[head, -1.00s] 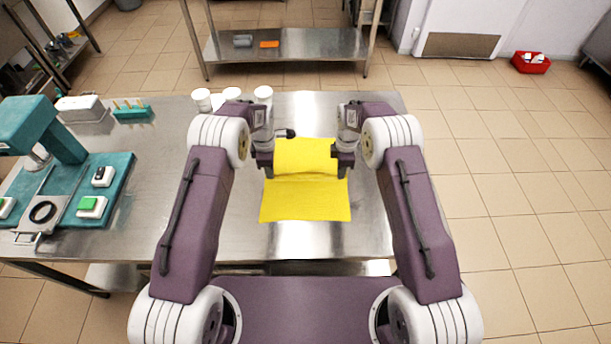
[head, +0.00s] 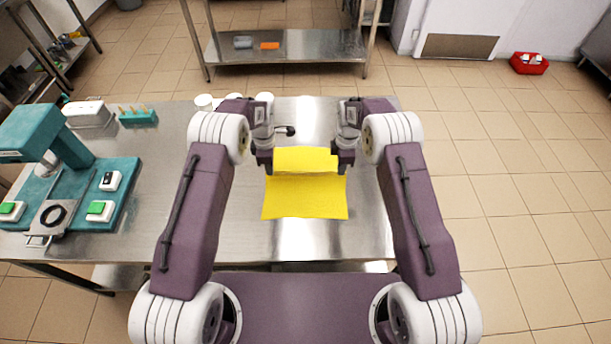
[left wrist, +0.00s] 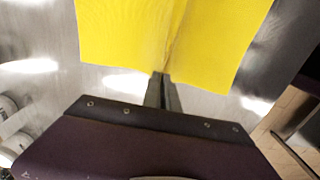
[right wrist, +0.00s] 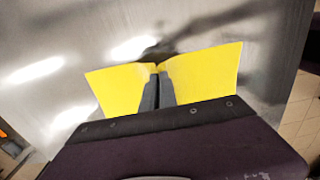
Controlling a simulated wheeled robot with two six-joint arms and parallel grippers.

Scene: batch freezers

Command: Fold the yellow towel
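The yellow towel (head: 305,200) lies on the steel table, its near part flat. Its far part is raised between my two grippers, with a crease line across the towel near them. My left gripper (head: 267,167) is at the towel's left side; in the left wrist view its narrow fingers (left wrist: 160,88) are closed at the towel's edge. My right gripper (head: 342,167) is at the right side; in the right wrist view its fingers (right wrist: 157,85) are closed with yellow cloth pinched between them. The exact grip points are partly hidden in the head view.
The steel table (head: 365,235) is clear around the towel. White cups (head: 204,102) stand behind my left arm, and a small dark object (head: 286,131) lies beyond the towel. A teal press (head: 45,140) and a teal rack (head: 138,117) stand at the left.

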